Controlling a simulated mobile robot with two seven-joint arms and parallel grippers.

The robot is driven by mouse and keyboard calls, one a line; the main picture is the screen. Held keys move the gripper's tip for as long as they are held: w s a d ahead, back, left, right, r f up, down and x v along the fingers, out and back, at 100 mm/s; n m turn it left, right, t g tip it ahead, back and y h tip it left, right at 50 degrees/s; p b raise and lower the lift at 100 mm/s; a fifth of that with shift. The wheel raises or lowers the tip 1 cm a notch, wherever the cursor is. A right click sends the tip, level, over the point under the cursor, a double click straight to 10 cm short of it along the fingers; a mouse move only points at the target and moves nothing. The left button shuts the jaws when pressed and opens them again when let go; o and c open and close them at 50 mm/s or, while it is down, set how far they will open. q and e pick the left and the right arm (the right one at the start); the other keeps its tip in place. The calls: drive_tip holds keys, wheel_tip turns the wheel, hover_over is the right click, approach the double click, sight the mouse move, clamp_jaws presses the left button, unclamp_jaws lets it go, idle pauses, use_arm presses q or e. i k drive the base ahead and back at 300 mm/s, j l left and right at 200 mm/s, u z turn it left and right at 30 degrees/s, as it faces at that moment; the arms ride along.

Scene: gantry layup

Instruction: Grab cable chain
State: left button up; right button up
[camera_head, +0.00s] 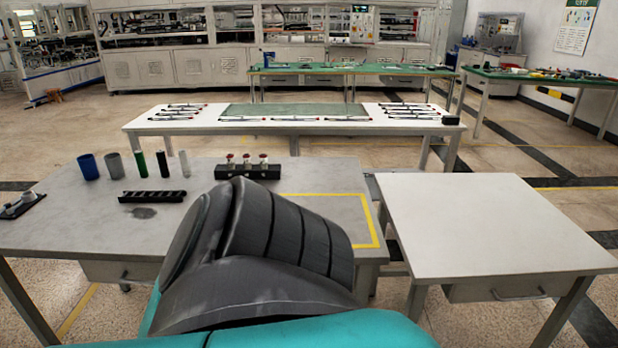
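The black cable chain (152,197) lies flat on the left part of the grey table in the head view, in front of a row of upright cylinders. It looks like a short dark strip with several openings along it. A large dark grey and teal part of my own body fills the bottom middle of the view, over the table's front edge. Neither my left gripper nor my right gripper shows, so their state is hidden.
Behind the chain stand a blue cup (88,166), a grey cup (115,165) and several thin cylinders. A black block with red knobs (248,170) is right of them. A yellow-taped area (376,240) marks the table's right. The white table (490,225) is bare.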

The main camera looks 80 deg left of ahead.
sight(144, 196)
drive_tip(key=u, duration=3.6)
